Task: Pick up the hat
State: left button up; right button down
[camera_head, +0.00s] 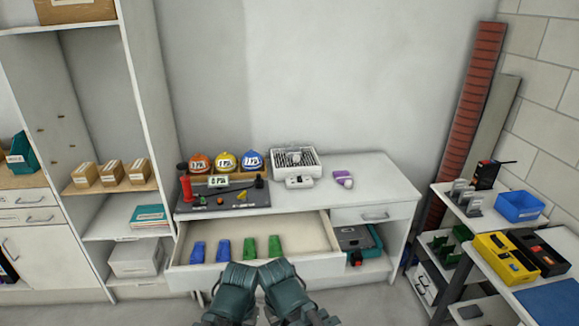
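I cannot tell which one the task means. Two dark green links of my arms show at the bottom centre, in front of the open drawer and well short of the hats. No gripper fingers can be made out.
The cabinet's drawer (321,232) is pulled open, with blue and green clips inside. A dark tool mat (263,197) lies before the hats. A white wire-topped box (297,162) stands right of them. Shelving (143,100) rises left; a cart with a blue bin (520,206) stands right.

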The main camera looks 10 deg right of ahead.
aim_at(295, 153)
jog(key=z, duration=0.35)
jog(key=i+z, duration=0.25)
jog(key=z, duration=0.25)
jog(key=i+j+z, duration=0.2)
jog(key=z, duration=0.25)
jog(key=i+j+z, duration=0.15)
jog(key=i+j, duration=0.3)
jog(key=i+j+z, duration=0.1)
jog(key=i+j, duration=0.35)
jog(key=i+j+z, duration=0.15)
jog(key=i+j, duration=0.25)
jog(key=j, duration=0.3)
